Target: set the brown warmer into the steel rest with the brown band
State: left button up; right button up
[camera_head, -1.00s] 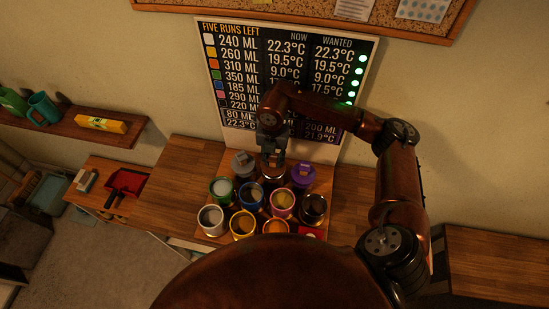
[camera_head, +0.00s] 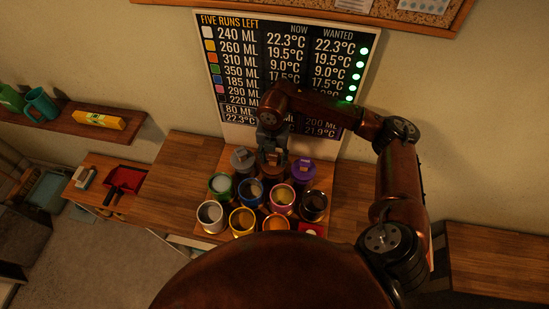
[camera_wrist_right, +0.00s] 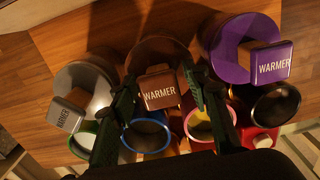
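The brown warmer (camera_wrist_right: 160,90), a brown disc with a block handle, is between the fingers of my right gripper (camera_wrist_right: 160,75) in the wrist view. My left gripper is not in view.
The grey warmer (camera_head: 243,160) stands to the left and the purple warmer (camera_head: 302,170) to the right, both close. Several coloured-band cups, among them the blue cup (camera_head: 251,192) and pink cup (camera_head: 282,197), crowd the front. The board (camera_head: 235,140) stands behind.

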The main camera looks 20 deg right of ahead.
jog(key=shift+o, duration=0.2)
notch_tip(320, 180, up, 12)
dwell(0.5)
